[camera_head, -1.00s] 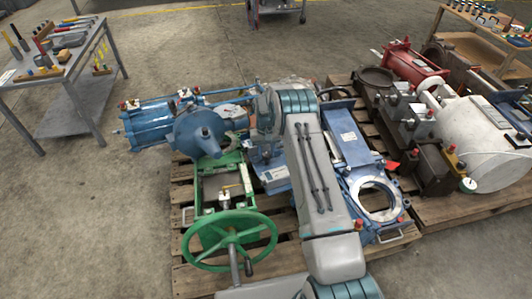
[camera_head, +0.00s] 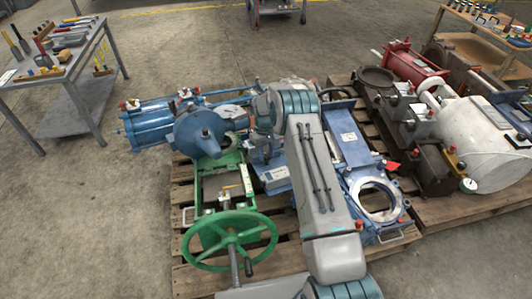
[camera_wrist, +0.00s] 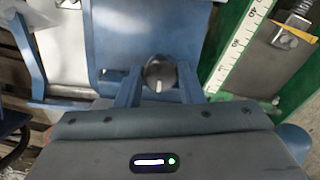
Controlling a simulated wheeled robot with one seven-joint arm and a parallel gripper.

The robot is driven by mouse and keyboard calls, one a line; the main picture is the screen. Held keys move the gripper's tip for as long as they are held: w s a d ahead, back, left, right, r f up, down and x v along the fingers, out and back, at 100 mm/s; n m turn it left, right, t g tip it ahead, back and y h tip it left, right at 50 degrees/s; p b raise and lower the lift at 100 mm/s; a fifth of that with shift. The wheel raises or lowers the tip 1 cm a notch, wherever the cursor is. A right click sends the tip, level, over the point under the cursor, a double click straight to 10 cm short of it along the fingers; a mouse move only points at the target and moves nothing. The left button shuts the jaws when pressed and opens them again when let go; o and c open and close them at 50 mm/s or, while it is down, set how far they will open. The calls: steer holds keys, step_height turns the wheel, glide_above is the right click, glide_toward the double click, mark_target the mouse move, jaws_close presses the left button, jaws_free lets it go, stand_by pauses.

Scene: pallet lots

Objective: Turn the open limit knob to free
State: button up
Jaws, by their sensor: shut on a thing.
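The knob (camera_wrist: 158,70) shows in the wrist view as a small dark round knob with a pale mark toward its lower edge. It sits in front of a blue panel (camera_wrist: 125,35). My gripper (camera_wrist: 159,78) has its two blue fingers on either side of the knob and is shut on it. Any lettering around the knob is not readable. In the head view my arm and wrist cover the knob and the fingers.
A green frame with a handwheel (camera_head: 230,240) stands left of my arm on a pallet, beside a blue actuator (camera_head: 150,122). A blue valve body with a round opening (camera_head: 374,200) lies right of my arm. A tool table (camera_head: 62,65) stands at the left.

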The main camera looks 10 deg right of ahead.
steer(key=o, duration=1)
steer(key=shift+c, duration=0.2)
step_height(320, 180, up, 14)
steer(key=w+p, duration=0.2)
steer(key=p, duration=0.2)
steer(key=shift+w+a+f, duration=0.15)
steer(key=shift+a+f, duration=0.05)
steer(key=s+r+m+t+p, duration=0.1)
steer(key=s+r+p, duration=0.4)
steer(key=r, duration=0.7)
steer(key=s+r+t+p, duration=0.1)
steer(key=s+r+p, duration=0.35)
steer(key=r, duration=0.75)
steer(key=s+r+m+p, duration=0.1)
steer(key=s+r+p, duration=0.4)
steer(key=r, duration=0.7)
steer(key=s+r+m+t+p, duration=0.1)
steer(key=s+r+p, duration=0.5)
steer(key=s, duration=0.7)
steer(key=s+r+m+t+p, duration=0.1)
steer(key=s+r+p, duration=0.6)
steer(key=s+r, duration=0.3)
steer(key=s, duration=0.3)
steer(key=shift+s+d+r+m+t, duration=0.15)
steer(key=shift+s+r+m+t, duration=0.15)
steer(key=shift+s+m+t, duration=0.1)
